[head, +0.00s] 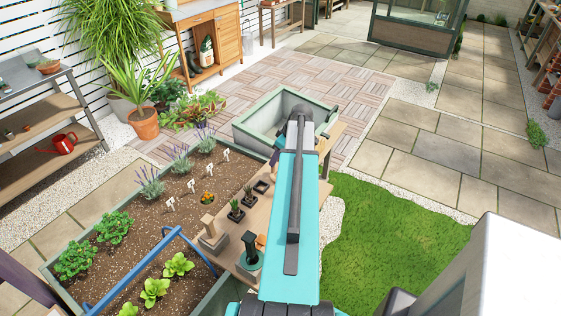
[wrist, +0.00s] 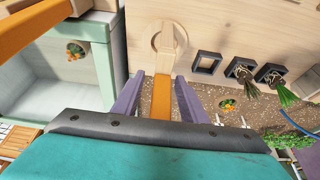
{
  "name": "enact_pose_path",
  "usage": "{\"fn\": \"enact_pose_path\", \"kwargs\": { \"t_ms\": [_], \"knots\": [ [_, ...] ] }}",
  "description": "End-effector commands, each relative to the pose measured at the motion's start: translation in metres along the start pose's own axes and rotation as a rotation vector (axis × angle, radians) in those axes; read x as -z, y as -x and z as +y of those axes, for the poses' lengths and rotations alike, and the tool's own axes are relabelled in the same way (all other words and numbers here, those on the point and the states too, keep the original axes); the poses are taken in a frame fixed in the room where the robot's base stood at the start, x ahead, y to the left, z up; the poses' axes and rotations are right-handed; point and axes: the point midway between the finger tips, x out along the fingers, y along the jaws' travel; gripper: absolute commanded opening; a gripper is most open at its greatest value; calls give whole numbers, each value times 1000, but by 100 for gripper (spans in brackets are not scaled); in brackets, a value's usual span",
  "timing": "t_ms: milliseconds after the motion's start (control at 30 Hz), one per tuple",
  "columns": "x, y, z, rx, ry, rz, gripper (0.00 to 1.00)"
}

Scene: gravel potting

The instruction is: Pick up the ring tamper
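The ring tamper (wrist: 166,42), a pale wooden ring-shaped piece with a bar-like handle, is on the wooden board at the top middle of the wrist view. Its handle runs down between the two purple fingers of my gripper (wrist: 160,77). A gap shows between the left finger and the handle, so my gripper looks open around it. I cannot tell whether the right finger touches the handle. In the head view my arm hides the tamper and nearly all of the gripper.
Small dark pots (wrist: 208,65) stand beside the tamper, some with plants. A pale green-rimmed trough (head: 240,127) lies beyond. A wooden-handled block tool (head: 213,234) and a dark round-based tool (head: 250,255) stand nearer. The planted bed (head: 135,215) has a blue hoop (head: 135,270) over it.

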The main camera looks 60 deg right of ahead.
Motion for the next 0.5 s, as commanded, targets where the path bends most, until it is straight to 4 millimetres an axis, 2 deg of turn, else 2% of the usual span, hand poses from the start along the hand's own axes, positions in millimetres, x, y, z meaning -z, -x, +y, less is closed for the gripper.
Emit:
{"fn": "enact_pose_path", "kwargs": {
  "t_ms": [500],
  "knots": [
    [0, -6, 0, 0, 0, 0, 39]
  ]
}}
